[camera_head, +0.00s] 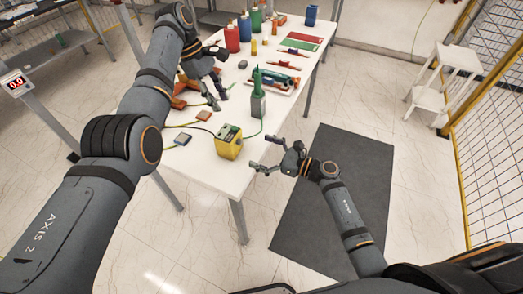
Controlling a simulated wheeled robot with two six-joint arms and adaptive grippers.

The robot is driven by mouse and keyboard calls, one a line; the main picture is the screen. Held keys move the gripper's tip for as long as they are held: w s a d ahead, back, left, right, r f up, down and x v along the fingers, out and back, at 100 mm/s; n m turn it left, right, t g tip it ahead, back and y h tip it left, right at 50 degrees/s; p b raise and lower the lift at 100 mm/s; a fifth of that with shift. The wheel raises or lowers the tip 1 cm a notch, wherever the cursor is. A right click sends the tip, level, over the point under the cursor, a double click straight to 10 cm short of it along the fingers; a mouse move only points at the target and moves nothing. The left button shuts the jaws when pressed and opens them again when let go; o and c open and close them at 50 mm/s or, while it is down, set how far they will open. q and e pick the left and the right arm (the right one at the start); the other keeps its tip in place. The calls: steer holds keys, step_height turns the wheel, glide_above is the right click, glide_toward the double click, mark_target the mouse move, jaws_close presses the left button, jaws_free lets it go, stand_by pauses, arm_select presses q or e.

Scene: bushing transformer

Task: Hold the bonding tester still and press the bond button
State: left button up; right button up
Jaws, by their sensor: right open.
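The yellow box-shaped device (228,147) stands upright near the front right edge of the white table and looks like the bonding tester. Its top panel shows small controls, but the bond button is too small to make out. My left gripper (219,97) is over the table, farther back than the yellow device and apart from it. Its fingers are spread and nothing shows between them. My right gripper (262,153) is open and empty beside the table's right edge, to the right of the yellow device, with its fingers pointing toward it.
A green device (258,103) stands behind the yellow one, with a green cable near it. A tray of tools (282,79), bottles (232,38) and mats are farther back. A dark floor mat (335,205) lies right of the table.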

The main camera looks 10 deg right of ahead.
mark_target(233, 140)
steer(key=x, duration=1)
arm_select(q)
steer(key=shift+c, duration=0.2)
arm_select(e)
steer(key=c, duration=1.7)
arm_select(q)
jaws_close()
arm_select(e)
steer(key=shift+o, duration=0.2)
